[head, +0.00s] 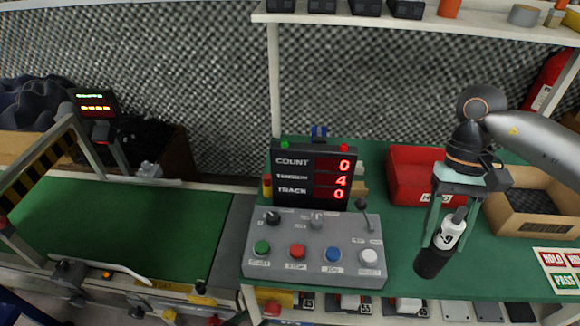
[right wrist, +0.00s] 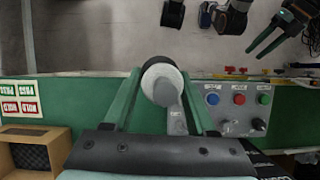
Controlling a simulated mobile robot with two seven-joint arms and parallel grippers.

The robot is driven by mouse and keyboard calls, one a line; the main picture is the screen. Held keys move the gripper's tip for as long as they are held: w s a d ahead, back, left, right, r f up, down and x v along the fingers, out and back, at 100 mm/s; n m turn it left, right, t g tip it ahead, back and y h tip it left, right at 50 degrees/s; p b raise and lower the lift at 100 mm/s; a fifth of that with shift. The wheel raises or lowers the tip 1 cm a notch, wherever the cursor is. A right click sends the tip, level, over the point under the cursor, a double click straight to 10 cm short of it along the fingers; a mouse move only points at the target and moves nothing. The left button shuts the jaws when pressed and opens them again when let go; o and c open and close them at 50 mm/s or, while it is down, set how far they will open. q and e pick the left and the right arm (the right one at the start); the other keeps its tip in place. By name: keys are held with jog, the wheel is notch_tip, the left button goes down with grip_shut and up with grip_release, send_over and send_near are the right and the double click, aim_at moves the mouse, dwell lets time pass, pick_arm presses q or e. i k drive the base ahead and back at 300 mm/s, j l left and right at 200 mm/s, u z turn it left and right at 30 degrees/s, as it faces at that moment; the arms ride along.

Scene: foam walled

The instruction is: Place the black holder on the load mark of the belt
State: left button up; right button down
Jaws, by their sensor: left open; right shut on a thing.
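The black holder (head: 434,262) has a white band with dark print and a grey upper end. My right gripper (head: 448,232) is shut on it and holds it tilted over the front of the green bench, right of the control box. In the right wrist view the holder (right wrist: 158,72) sits between the green fingers (right wrist: 160,95). The green belt (head: 120,228) lies at the left, well away from the holder. I cannot make out a load mark on it. My left gripper (right wrist: 268,35) shows at the upper right of the right wrist view, open and empty; the head view does not show it.
A grey control box (head: 315,245) with coloured buttons and a count display (head: 313,175) stands between belt and holder. Behind my right gripper are a red bin (head: 408,180) and a cardboard box (head: 510,222). A striped guard (head: 30,170) stands over the belt's left end.

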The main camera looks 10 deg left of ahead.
aim_at(181, 242)
jog(key=j+u, duration=0.15)
jog(key=j, duration=0.4)
jog(key=j+u, duration=0.2)
jog(key=j, duration=0.3)
jog(key=i+j+u, duration=0.15)
jog(key=j, duration=0.35)
jog(key=i+j+u, duration=0.15)
jog(key=j, duration=0.35)
